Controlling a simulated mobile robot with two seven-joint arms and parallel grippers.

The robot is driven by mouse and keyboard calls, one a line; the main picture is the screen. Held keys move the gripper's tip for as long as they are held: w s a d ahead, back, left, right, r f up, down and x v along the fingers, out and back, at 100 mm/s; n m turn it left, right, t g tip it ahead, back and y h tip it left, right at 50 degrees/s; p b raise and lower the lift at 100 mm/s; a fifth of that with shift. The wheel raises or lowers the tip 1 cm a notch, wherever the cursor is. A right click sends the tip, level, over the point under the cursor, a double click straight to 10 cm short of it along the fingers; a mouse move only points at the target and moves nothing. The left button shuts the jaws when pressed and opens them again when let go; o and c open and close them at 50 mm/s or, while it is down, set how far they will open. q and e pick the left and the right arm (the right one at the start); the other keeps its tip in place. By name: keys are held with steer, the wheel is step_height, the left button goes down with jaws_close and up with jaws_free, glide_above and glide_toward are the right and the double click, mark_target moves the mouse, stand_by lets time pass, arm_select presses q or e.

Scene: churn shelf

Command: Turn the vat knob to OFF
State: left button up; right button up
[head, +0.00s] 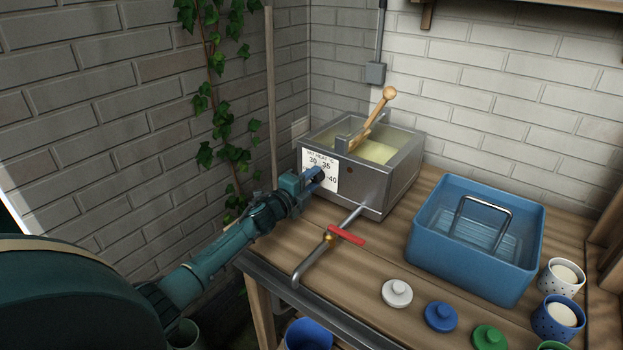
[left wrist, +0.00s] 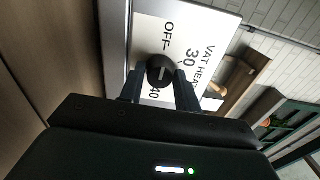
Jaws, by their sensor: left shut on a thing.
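The steel vat (head: 372,188) stands at the back of the wooden bench with pale yellow contents. On its front is a white dial plate (head: 318,160) marked 30, 35 and 40; OFF shows on the plate (left wrist: 180,30) in the left wrist view. The dark round knob (left wrist: 161,72) sits on this plate and has a short light mark; which figure it points to is hard to tell. My left gripper (head: 313,178) is shut on the knob, one finger on each side. It partly hides the plate in the head view. My right gripper is not in view.
A pipe with a red-handled tap (head: 346,236) runs from the vat near the arm. A wooden-handled paddle (head: 376,113) rises from the vat. A blue water basin (head: 470,250), lids (head: 397,293) and cups (head: 560,277) stand to the right. Ivy (head: 215,90) hangs behind.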

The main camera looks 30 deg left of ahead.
arm_select(q)
steer(key=shift+n, duration=0.3)
steer(key=o, duration=1)
steer(key=shift+c, duration=0.2)
steer(key=s, duration=0.8)
steer(key=s+a, duration=0.1)
steer(key=s, duration=0.3)
steer(key=shift+s, duration=0.6)
